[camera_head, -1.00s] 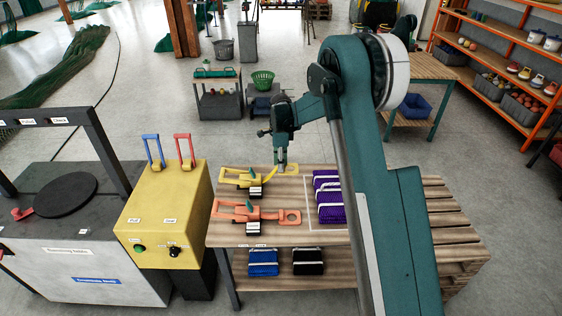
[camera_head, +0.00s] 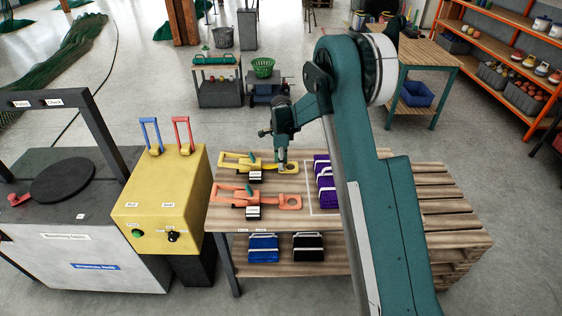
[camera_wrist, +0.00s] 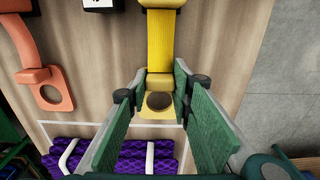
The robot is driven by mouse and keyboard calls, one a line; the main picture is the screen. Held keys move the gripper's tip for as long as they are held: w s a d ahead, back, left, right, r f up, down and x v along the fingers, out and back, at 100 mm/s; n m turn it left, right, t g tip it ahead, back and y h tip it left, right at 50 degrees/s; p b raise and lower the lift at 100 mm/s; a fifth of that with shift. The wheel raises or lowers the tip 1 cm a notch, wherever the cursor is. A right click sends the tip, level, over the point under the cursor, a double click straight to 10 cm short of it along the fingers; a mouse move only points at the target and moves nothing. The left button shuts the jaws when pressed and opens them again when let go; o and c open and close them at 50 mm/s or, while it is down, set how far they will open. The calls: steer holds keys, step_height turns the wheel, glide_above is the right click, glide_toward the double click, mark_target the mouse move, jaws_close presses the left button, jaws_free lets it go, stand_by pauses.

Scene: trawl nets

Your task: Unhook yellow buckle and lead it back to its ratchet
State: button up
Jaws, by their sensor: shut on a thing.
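The yellow buckle (camera_wrist: 158,112) is a flat plate with a round hole, at the end of a yellow strap (camera_wrist: 161,40) in the wrist view. My gripper (camera_wrist: 160,88) has its two green-padded fingers on either side of the plate, shut on it. In the head view my gripper (camera_head: 282,167) points down at the right end of the yellow strap assembly, low over the bench. The yellow ratchet (camera_head: 238,165) lies to the left of it on the bench. I cannot tell whether the buckle touches the bench or is hooked on anything.
An orange ratchet and strap (camera_head: 240,197) lie parallel in front, its holed end (camera_wrist: 48,90) near my gripper. Purple bundles (camera_head: 326,182) lie to the right inside a white outline. A yellow cabinet (camera_head: 160,212) with blue and red levers stands left of the bench (camera_head: 220,222).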

steer(key=shift+f, duration=0.55)
steer(key=o, duration=1)
steer(key=shift+r, duration=0.15)
steer(key=shift+r, duration=5.9)
